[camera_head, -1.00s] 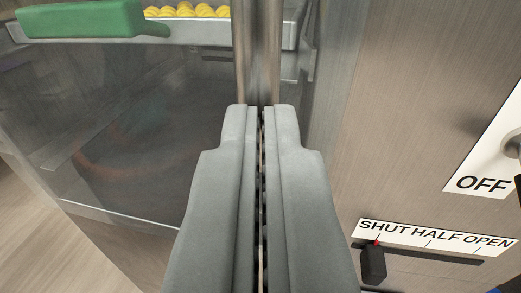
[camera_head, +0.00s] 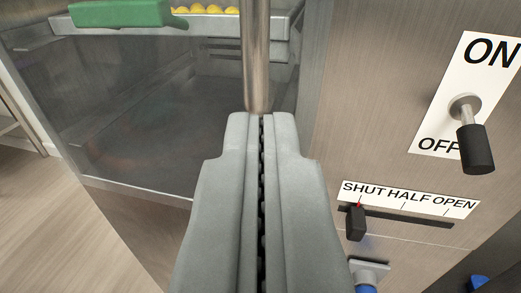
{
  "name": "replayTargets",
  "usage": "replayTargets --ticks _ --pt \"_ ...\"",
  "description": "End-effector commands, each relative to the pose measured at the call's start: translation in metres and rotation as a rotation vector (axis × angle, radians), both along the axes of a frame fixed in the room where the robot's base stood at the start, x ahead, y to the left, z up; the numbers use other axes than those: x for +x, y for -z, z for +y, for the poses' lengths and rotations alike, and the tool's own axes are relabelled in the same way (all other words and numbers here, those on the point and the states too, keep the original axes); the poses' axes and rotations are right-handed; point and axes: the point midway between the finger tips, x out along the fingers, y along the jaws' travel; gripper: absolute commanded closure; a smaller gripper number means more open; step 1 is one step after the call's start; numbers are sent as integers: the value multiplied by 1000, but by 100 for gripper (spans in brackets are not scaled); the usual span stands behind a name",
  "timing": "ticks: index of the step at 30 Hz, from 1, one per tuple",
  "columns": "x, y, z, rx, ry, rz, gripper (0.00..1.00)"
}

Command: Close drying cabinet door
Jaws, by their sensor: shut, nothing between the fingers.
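My gripper (camera_head: 261,118) is shut and empty, its fingers pressed together and pointing away from the camera. A vertical metal handle bar (camera_head: 256,55) stands right beyond the fingertips. They overlap its lower end in the picture, and I cannot tell whether they touch it. Behind the bar is the drying cabinet (camera_head: 190,120), its inside visible at the left, apparently through the door's glass. The door's edge is partly hidden by the bar and fingers, so I cannot tell whether it is fully shut.
A tray (camera_head: 210,27) with yellow pieces (camera_head: 205,12) and a green part (camera_head: 120,14) is in the cabinet's upper part. At right, the steel panel carries an ON/OFF lever (camera_head: 474,145) near OFF and a slider (camera_head: 356,222) at SHUT. Bare wooden floor (camera_head: 60,230) shows lower left.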

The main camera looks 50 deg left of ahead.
Motion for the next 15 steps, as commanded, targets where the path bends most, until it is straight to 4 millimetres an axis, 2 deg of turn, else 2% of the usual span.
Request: replayTargets --ticks 6,15 --pt "-27 0 -35 1 5 0 100" --pt "-59 0 -73 1 6 0 100"
